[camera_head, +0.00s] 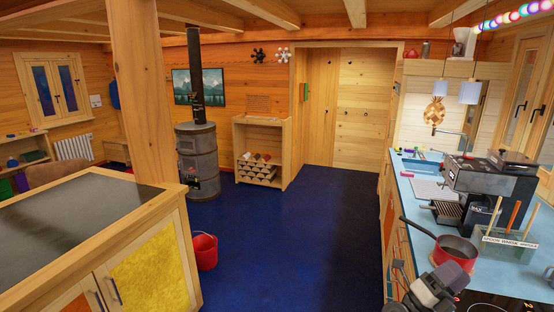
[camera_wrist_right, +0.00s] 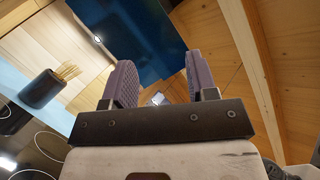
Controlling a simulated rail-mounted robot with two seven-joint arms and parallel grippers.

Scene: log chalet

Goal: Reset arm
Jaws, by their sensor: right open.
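My right gripper (camera_head: 452,276) is low at the right of the head view, beside the red saucepan and over the counter's front edge. In the right wrist view its two purple ridged fingers (camera_wrist_right: 160,62) stand apart with nothing between them. Part of my right arm shows below it in the head view. My left gripper is in neither view.
A red saucepan (camera_head: 454,250) stands on the blue counter (camera_head: 520,240), near an espresso machine (camera_head: 488,184). A dark cup of sticks (camera_wrist_right: 42,88) is at the wrist view's left. A red bucket (camera_head: 204,251) stands on the open blue floor (camera_head: 290,240).

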